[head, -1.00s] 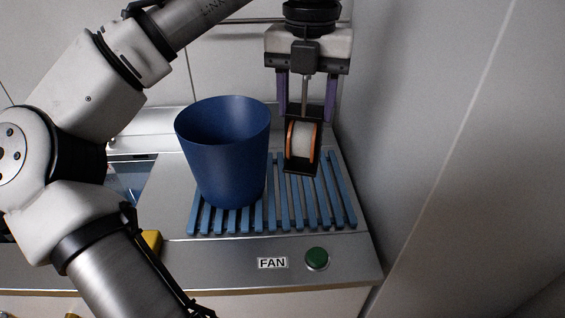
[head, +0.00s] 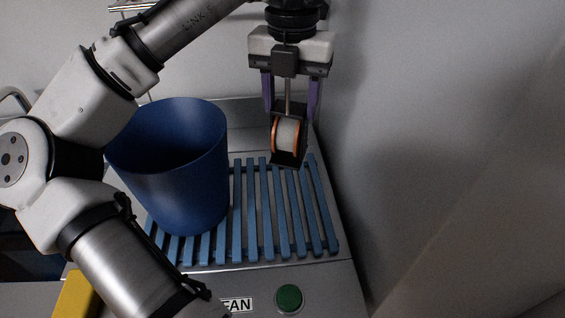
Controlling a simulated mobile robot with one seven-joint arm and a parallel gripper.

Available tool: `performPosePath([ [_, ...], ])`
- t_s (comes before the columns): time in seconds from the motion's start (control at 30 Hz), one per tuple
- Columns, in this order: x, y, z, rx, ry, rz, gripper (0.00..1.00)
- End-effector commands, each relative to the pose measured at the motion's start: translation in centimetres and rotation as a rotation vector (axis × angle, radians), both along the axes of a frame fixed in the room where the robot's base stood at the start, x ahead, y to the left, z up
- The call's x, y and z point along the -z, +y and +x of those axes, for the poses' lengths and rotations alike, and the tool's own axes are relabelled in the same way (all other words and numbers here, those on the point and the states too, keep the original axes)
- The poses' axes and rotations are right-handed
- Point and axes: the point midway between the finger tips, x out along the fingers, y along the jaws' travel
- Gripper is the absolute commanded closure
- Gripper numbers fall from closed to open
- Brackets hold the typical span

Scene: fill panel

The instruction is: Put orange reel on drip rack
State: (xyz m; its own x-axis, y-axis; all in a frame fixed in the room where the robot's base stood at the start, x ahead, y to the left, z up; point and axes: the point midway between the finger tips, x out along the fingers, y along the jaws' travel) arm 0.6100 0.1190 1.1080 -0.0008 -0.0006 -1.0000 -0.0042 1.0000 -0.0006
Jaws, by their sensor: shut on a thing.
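The orange reel (head: 287,135), with orange flanges and a pale white middle, is held between the black fingertips of my gripper (head: 288,133) in the head view. My gripper points down and is shut on the reel. The drip rack (head: 265,205) is a set of blue slats on the metal counter. The reel appears over the rack's far right part. I cannot tell exactly how high it is above the slats.
A large blue bin (head: 175,165) stands on the left part of the rack, left of my gripper. A grey wall (head: 430,180) rises close on the right. A green button (head: 289,298) and a FAN label (head: 238,305) are on the front edge. The rack's right slats are bare.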

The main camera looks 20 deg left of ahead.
Motion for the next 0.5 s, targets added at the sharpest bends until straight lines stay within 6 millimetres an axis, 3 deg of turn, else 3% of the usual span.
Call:
performPosePath([
  [0.03, 1.6, -0.1, 0.0, 0.004, 0.001, -0.003, 0.94],
  [0.2, 5.5, 0.0, -0.1, -0.002, 0.001, 0.004, 0.94],
  [0.5, 8.8, 0.0, 0.0, -0.001, -0.001, 0.003, 0.94],
])
